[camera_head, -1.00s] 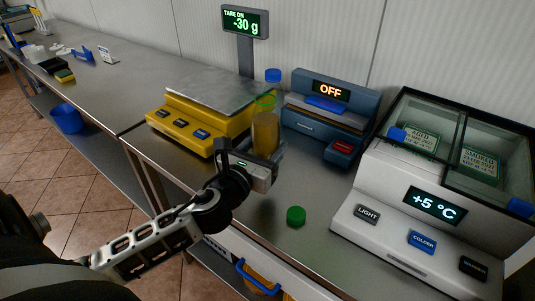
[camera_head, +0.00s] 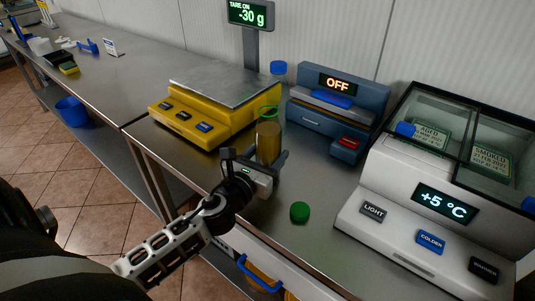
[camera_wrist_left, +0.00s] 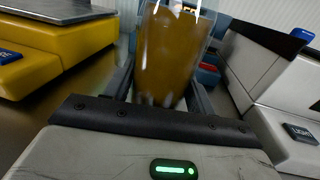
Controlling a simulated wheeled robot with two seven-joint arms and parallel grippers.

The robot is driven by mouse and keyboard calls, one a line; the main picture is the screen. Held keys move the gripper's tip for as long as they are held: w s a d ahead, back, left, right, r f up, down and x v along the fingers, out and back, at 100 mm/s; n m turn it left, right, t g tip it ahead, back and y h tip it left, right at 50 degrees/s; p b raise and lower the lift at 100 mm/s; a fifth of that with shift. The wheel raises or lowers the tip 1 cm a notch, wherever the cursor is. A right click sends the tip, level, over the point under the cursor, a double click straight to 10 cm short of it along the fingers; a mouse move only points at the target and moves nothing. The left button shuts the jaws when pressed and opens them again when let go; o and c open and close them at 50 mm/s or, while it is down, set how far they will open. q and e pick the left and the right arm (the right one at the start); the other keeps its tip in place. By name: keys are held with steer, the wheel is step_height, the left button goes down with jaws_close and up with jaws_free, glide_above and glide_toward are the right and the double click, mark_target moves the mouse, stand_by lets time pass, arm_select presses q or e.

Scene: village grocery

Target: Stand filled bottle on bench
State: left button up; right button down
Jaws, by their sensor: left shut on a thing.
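A clear bottle (camera_head: 268,140) filled with amber liquid, with a green ring at its neck, stands upright at the bench (camera_head: 322,205) between the yellow scale and the blue-grey machine. My left gripper (camera_head: 266,170) is shut on its lower part. In the left wrist view the bottle (camera_wrist_left: 172,55) stands between the two fingers. Its base is hidden by the gripper, so I cannot tell whether it touches the bench. A green cap (camera_head: 300,212) lies on the bench to the right of the gripper. My right gripper is not in view.
The yellow scale (camera_head: 205,125) stands left of the bottle, its display (camera_head: 250,15) reading -30 g. A white cooler (camera_head: 410,215) stands right. Bench around the green cap is clear.

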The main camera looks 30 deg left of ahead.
arm_select(q)
steer(key=o, duration=1)
steer(key=shift+c, duration=0.2)
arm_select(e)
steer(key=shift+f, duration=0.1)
arm_select(q)
steer(key=s+b, duration=0.1)
steer(key=s, duration=0.6)
steer(key=s+d+b, duration=0.1)
steer(key=s, duration=0.2)
steer(key=shift+s+b, duration=0.35)
steer(key=shift+s, duration=0.05)
steer(key=shift+s+r, duration=0.15)
steer(key=shift+s, duration=0.45)
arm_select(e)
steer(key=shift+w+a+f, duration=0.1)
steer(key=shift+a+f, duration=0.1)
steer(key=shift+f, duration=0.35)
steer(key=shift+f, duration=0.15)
